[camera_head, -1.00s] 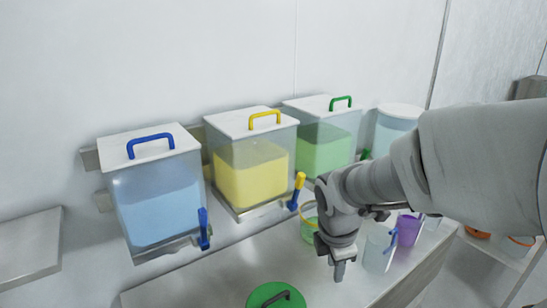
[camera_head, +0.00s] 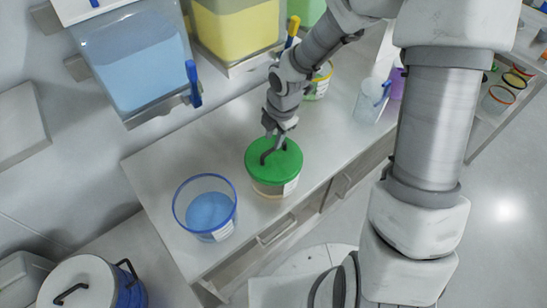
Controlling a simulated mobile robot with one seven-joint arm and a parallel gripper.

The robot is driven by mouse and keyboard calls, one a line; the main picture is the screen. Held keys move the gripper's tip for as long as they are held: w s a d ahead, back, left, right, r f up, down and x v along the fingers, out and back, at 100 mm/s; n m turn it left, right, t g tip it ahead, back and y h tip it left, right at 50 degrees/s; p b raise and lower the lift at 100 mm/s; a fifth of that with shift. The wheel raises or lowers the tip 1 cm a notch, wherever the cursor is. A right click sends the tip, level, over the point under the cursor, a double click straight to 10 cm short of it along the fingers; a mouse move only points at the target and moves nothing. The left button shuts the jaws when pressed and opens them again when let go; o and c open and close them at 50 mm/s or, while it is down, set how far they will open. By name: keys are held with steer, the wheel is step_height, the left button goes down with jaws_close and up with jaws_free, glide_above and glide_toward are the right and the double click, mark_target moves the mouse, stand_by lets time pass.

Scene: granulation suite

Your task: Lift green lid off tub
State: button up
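The tub (camera_head: 271,188) stands upright on the bench, with a white label on its front. The green lid (camera_head: 288,164) sits on top of it and has a dark arched handle (camera_head: 266,155). My gripper (camera_head: 273,138) is pointed down at the lid, with its fingertips at or just above the handle. The fingers overlap the handle in this view, and I cannot tell whether they touch it or have closed on it.
A clear blue-rimmed bucket (camera_head: 206,207) with blue content stands left of the tub. Blue (camera_head: 135,55) and yellow (camera_head: 236,25) dispensers are behind. A clear jug (camera_head: 369,101) stands at the right. The bench's (camera_head: 160,163) left part is bare.

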mark_target(273, 149)
steer(key=shift+w+a+f, duration=0.1)
steer(key=shift+w+f, duration=0.2)
steer(key=shift+f, duration=0.95)
steer(key=shift+w+d+f, duration=0.1)
steer(key=shift+w+f, duration=0.15)
steer(key=shift+f, duration=1)
steer(key=shift+w+a+f, duration=0.1)
steer(key=shift+w+f, duration=0.2)
steer(key=shift+f, duration=0.95)
steer(key=shift+c, duration=0.3)
jaws_close()
